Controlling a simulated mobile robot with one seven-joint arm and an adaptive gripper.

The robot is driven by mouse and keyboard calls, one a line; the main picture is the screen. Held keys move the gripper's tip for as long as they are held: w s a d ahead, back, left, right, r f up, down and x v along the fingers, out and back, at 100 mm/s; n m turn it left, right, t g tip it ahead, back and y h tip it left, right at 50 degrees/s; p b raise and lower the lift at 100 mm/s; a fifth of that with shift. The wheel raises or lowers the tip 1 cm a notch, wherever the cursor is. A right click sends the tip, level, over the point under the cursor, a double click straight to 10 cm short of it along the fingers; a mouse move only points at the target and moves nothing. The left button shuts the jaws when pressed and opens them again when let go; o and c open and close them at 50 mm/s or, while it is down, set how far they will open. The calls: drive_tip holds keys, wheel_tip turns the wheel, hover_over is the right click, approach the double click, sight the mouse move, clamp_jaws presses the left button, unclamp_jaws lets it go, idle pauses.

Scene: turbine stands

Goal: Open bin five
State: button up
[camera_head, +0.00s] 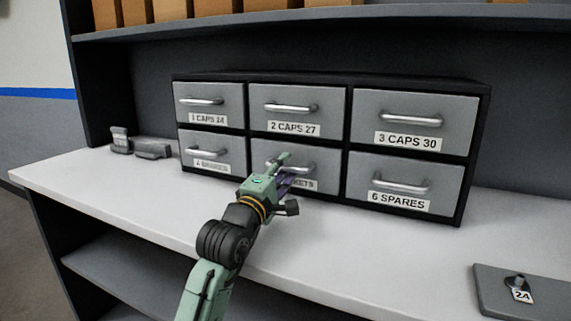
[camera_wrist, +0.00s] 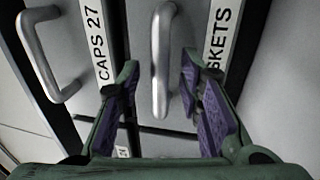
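Bin five is the grey bottom middle drawer (camera_head: 318,167) of the cabinet, and it is shut. My arm hides part of its front; its label (camera_head: 302,183) shows only the ending "KETS", and the wrist view shows "SKETS" on the label (camera_wrist: 221,35). Its silver bar handle (camera_wrist: 161,60) shows in the wrist view. My gripper (camera_head: 284,171) is at this drawer's front. In the wrist view my gripper (camera_wrist: 160,80) is open, with one finger on each side of the handle and a gap to each. I cannot tell how deep the handle sits between them.
The other drawers are shut: 2 CAPS 27 (camera_head: 298,109) above, 6 SPARES (camera_head: 405,183) to the right, and others. Small grey parts (camera_head: 140,146) lie left of the cabinet. A grey plate (camera_head: 530,299) tagged 2A lies front right. The white bench top (camera_head: 130,185) before the drawers is mostly clear.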

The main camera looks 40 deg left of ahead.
drive_tip(key=shift+w+a+r, duration=0.1)
drive_tip(key=shift+w, duration=0.4)
drive_tip(key=shift+c, duration=0.2)
clamp_jaws()
idle(0.4)
